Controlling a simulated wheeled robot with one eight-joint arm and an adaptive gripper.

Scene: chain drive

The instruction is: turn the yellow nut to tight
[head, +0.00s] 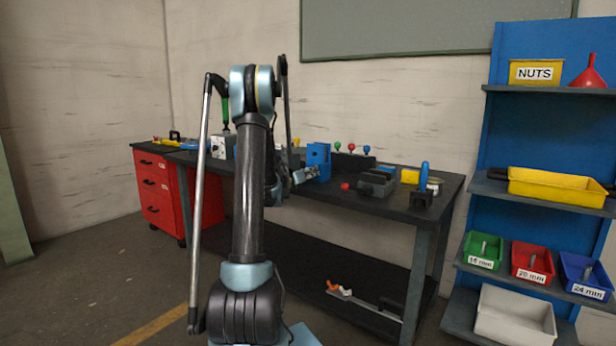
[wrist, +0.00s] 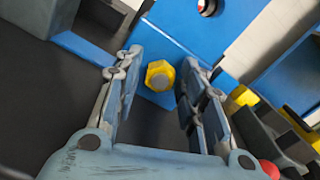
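The yellow nut (wrist: 160,75) is a hexagon with a grey bolt end in its middle, on the face of a blue bracket (wrist: 185,45). In the wrist view, my gripper (wrist: 163,68) is open, with one finger on each side of the nut and a visible gap on both sides. In the head view, the blue bracket (head: 319,158) stands on the bench, with my gripper (head: 304,175) just in front of it. I cannot make out the nut in the head view.
The dark workbench (head: 400,208) carries a dark vise-like block (head: 376,183) right of the bracket and a blue-handled tool (head: 424,177) near its right end. A red knob (wrist: 269,168) shows near my gripper's right side. A blue shelf with bins (head: 545,185) stands at right.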

